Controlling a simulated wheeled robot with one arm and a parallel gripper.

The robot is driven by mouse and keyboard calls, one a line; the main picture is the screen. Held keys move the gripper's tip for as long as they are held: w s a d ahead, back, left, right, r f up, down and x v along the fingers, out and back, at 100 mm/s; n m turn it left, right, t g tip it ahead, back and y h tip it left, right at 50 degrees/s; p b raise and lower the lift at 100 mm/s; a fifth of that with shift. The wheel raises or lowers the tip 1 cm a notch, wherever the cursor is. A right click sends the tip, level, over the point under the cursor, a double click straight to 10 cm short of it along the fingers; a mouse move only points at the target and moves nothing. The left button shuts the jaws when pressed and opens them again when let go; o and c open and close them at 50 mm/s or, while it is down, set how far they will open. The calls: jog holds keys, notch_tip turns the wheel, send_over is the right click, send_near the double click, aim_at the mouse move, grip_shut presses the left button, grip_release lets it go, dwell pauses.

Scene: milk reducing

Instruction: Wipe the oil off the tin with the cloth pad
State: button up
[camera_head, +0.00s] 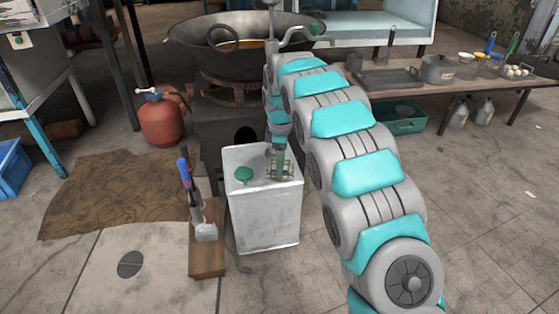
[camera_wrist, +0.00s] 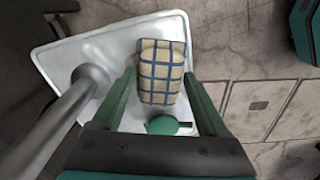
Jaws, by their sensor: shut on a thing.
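The tin (camera_head: 262,215) is a tall whitish metal box standing on the floor, with a green cap (camera_head: 244,174) on its top; the top also fills the middle of the wrist view (camera_wrist: 100,48). My gripper (camera_head: 280,153) points down over the right part of the tin's top. In the wrist view my gripper (camera_wrist: 160,76) is shut on the cloth pad (camera_wrist: 162,72), a cream pad with blue checks. The pad is at the tin's top; its underside is hidden, so I cannot tell whether it touches. I cannot make out any oil on the tin.
A wooden block (camera_head: 207,258) with a blue-handled tool stands close left of the tin. A large wok (camera_head: 200,45) on a stove is behind it. A red gas cylinder (camera_head: 161,120) stands back left. A low table (camera_head: 460,85) is at the back right.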

jog(key=shift+s+d, duration=0.2)
jog(key=shift+s, duration=0.5)
jog(key=shift+s+d, duration=0.15)
jog(key=shift+s, duration=0.55)
jog(key=shift+f, duration=0.1)
jog(key=shift+f, duration=0.1)
jog(key=shift+w+a+f+p, duration=0.15)
jog(key=shift+w+p, duration=0.15)
jog(key=shift+w, duration=0.35)
jog(key=shift+w+a+r+p, duration=0.1)
jog(key=shift+w+a+p, duration=0.1)
jog(key=shift+w+p, duration=0.3)
jog(key=shift+w+a+f+p, duration=0.1)
jog(key=shift+w+a+p, duration=0.05)
jog(key=shift+w, duration=0.6)
jog(key=shift+w+a+p, duration=0.2)
jog(key=shift+w+p, duration=0.3)
jog(key=shift+w, duration=0.25)
jog(key=shift+w+a+p, duration=0.2)
jog(key=shift+w+p, duration=0.25)
jog(key=shift+w, duration=0.25)
jog(key=shift+w+a+f, duration=0.1)
jog(key=shift+w, duration=0.25)
jog(key=shift+p, duration=0.35)
